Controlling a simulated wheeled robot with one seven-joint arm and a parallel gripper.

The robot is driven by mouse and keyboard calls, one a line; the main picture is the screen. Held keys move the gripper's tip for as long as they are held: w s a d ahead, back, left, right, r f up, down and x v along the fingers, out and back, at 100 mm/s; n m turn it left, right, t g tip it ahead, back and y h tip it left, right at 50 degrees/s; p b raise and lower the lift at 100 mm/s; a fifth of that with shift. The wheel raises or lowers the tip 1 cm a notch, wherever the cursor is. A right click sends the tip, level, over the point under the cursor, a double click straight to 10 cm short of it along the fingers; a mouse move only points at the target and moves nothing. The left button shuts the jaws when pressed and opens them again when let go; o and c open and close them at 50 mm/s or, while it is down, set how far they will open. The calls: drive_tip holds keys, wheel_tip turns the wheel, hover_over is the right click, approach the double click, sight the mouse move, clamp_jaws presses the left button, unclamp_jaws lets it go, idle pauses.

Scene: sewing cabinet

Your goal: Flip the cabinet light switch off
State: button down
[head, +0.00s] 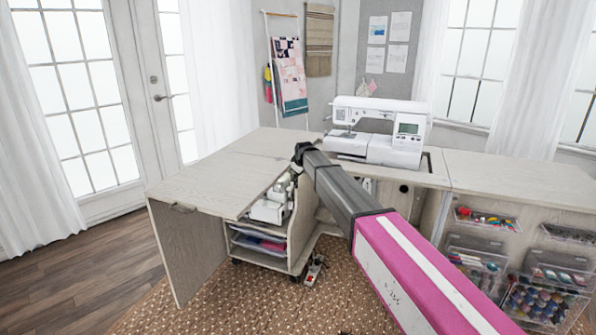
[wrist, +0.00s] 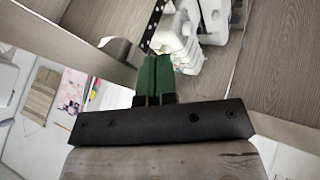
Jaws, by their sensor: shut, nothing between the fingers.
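The sewing cabinet (head: 225,165) is pale wood, with its leaf spread to the left and an open shelf bay below. My gripper (head: 297,166) is at the edge of the tabletop above this bay, left of the sewing machine. In the wrist view, the green fingers of my gripper (wrist: 154,72) are together and empty. They point toward white machine parts (wrist: 182,38) in the bay, beside wooden panels. I cannot tell whether they touch anything. I cannot make out the cabinet light switch in either view; my arm and gripper cover part of the bay.
A white sewing machine (head: 378,132) sits in the tabletop. A white machine (head: 268,207) stands on the bay shelf. A power strip (head: 315,270) lies on the rug (head: 225,300). Clear bins (head: 478,262) hang at the right. The left leaf is bare.

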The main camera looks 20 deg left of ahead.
drive_tip(key=shift+w+d, duration=0.15)
drive_tip(key=shift+w, duration=0.65)
